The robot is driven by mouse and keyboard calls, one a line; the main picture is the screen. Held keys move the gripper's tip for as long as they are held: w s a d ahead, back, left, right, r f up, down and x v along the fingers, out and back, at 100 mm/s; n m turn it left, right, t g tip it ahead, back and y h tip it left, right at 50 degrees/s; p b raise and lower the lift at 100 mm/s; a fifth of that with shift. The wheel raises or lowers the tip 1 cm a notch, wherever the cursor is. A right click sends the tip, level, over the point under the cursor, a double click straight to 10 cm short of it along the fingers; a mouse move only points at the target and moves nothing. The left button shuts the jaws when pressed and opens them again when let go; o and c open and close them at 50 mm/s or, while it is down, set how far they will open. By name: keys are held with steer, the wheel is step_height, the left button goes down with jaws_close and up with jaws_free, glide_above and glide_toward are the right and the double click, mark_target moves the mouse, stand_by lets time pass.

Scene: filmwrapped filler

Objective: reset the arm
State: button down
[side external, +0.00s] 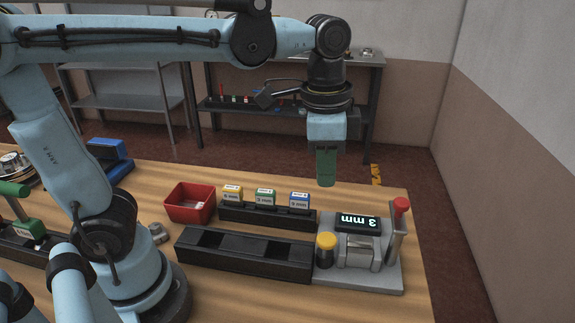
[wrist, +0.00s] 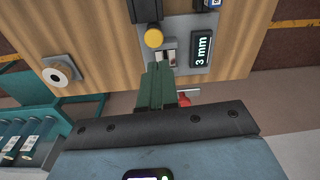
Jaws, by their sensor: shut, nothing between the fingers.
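My gripper (side external: 326,182) hangs from the light blue arm with its green fingers pointing down, shut and empty. In the side external view it is above the back right part of the table, behind the grey device. In the wrist view the green fingers (wrist: 160,75) are together and overlap part of the device's grey base. The device (side external: 385,270) has a display (side external: 357,222) reading "3 mm", a yellow knob (side external: 326,242) and a red-topped lever (side external: 401,205). The display (wrist: 201,48) and yellow knob (wrist: 154,38) also show in the wrist view.
A black rack (side external: 265,215) holds yellow, green and blue labelled blocks. A long black tray (side external: 243,254) lies in front of it, and a red bin (side external: 190,203) stands to its left. Shelving stands behind the table. The front right tabletop (side external: 370,305) is bare.

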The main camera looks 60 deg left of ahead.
steer(key=s+a+f+n+t, duration=0.2)
steer(key=a+f+n+t, duration=0.4)
steer(key=a+n, duration=0.2)
steer(key=shift+a+f, duration=0.15)
steer(key=shift+a, duration=0.25)
